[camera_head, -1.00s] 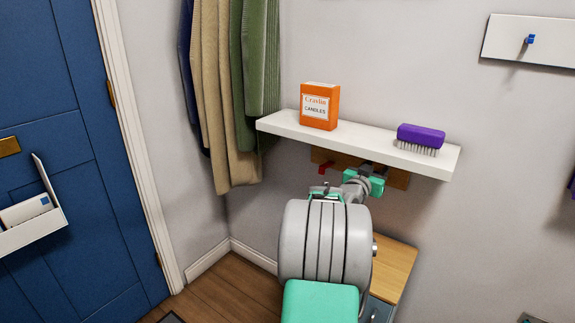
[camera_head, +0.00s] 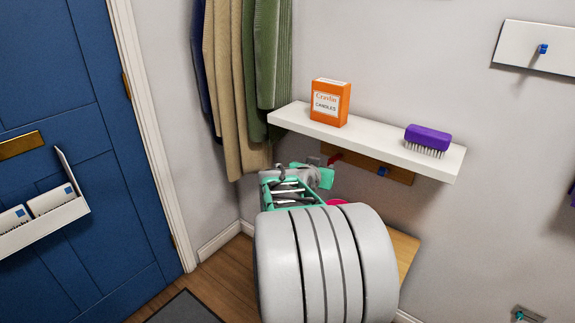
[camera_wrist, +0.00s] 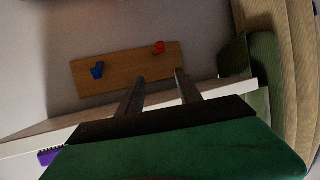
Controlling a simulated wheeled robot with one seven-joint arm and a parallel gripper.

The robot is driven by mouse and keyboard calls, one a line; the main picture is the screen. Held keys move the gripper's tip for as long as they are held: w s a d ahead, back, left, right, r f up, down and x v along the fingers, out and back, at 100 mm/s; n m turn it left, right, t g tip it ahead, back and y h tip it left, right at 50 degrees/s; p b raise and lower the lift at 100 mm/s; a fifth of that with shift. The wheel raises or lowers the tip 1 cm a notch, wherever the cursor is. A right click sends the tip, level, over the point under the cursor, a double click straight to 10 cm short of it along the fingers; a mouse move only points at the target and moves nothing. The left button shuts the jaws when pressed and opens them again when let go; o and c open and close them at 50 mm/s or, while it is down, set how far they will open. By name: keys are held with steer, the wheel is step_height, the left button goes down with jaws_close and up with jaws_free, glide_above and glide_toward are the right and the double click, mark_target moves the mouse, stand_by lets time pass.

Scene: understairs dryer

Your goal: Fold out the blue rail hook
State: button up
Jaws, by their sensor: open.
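A wooden rail (camera_head: 360,165) is fixed to the wall under the white shelf. A small blue hook (camera_head: 383,171) sits on its right part and a red hook (camera_head: 334,159) on its left part. In the wrist view the rail (camera_wrist: 127,75) is upside down, with the blue hook (camera_wrist: 97,70) at left and the red hook (camera_wrist: 158,47) at right. My gripper (camera_head: 318,172) is left of the blue hook, by the red end of the rail. In the wrist view my gripper (camera_wrist: 160,78) has its two fingers apart, with nothing between them.
The white shelf (camera_head: 370,142) above the rail holds an orange candle box (camera_head: 330,103) and a purple brush (camera_head: 427,138). Coats (camera_head: 240,80) hang at left. Another blue hook (camera_head: 543,48) is on a white board at upper right. A wooden top (camera_head: 404,250) stands below.

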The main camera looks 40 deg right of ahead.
steer(key=w+a+r+n+t+y+p, duration=0.1)
steer(key=w+a+n+y+p, duration=0.1)
steer(key=a, duration=0.8)
steer(key=shift+w+y+p, duration=0.6)
steer(key=shift+w+p, duration=0.05)
steer(key=shift+r, duration=0.1)
steer(key=shift+c, duration=0.2)
